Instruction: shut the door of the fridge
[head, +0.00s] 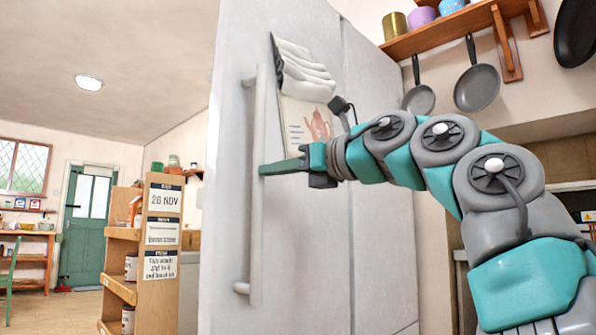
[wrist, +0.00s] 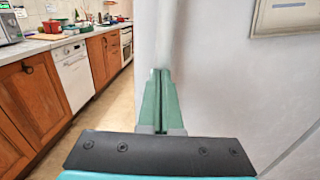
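The fridge door (head: 300,235) is a tall pale grey panel in the middle of the head view. Its long vertical handle (head: 257,220) runs near the panel's left side. A seam runs down the door front to the right of the handle; I cannot tell how far the door stands open. My gripper (head: 268,168) points left across the door front, its green fingertips overlapping the handle. In the wrist view the green fingers (wrist: 161,75) lie together, with a pale vertical bar (wrist: 167,35) just beyond their tips. Whether they touch it is unclear.
A wooden shelf unit (head: 155,215) stands left. Pans (head: 477,88) hang at the right. The wrist view shows wooden cabinets (wrist: 32,100) beside clear floor (wrist: 108,105).

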